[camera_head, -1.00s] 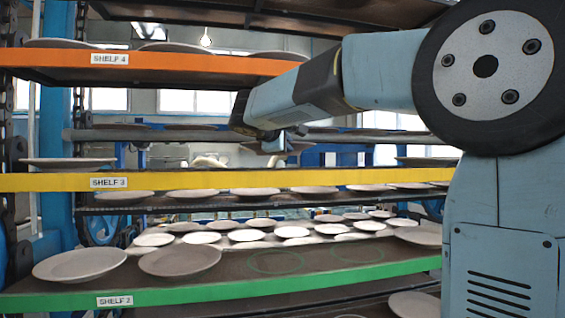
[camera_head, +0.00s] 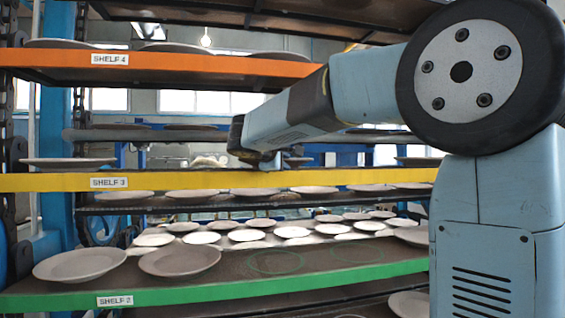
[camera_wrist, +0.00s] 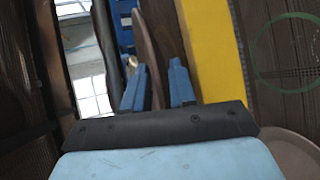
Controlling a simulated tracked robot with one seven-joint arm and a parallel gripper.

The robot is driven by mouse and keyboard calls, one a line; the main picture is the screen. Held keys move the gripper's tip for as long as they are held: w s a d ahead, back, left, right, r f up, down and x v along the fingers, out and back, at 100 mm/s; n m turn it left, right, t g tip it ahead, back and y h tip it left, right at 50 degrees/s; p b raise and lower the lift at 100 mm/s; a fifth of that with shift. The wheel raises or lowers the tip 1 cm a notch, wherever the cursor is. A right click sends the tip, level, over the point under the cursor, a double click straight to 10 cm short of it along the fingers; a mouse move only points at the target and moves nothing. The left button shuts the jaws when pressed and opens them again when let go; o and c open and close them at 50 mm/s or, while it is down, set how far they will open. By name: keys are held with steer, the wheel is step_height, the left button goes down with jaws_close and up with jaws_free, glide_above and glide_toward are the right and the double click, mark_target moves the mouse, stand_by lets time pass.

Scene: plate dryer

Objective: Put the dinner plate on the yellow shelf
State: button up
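The yellow shelf (camera_head: 340,178), labelled SHELF 3, crosses the head view. My gripper (camera_head: 270,162) is just above its front edge at mid-shelf. The dinner plate (camera_head: 298,161) is grey-brown and partly hidden behind my gripper, close to the shelf's level. In the wrist view the plate (camera_wrist: 148,45) shows nearly edge-on, its near rim between the two blue fingers of my gripper (camera_wrist: 158,75). The yellow shelf edge (camera_wrist: 208,50) runs beside the right finger. I cannot tell whether the fingers clamp the rim, or whether the plate touches the shelf.
Another plate (camera_head: 68,163) lies at the left end of the yellow shelf. The orange shelf (camera_head: 180,62) is above with plates on it. The green shelf (camera_head: 220,293) is below with two plates at left and green circles (camera_head: 276,262) on bare surface.

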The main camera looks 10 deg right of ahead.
steer(key=v, duration=1.2)
steer(key=shift+d, duration=0.1)
steer(key=s+d+f+m+g+y, duration=0.2)
steer(key=s+d+f+m+g, duration=0.1)
steer(key=s+d+f, duration=0.45)
steer(key=s+d+f+m+g+y, duration=0.3)
steer(key=s+f+m+y, duration=0.4)
steer(key=s+f, duration=1.2)
steer(key=shift+s+f+m, duration=0.35)
steer(key=shift+f+m, duration=0.5)
steer(key=shift+m, duration=0.15)
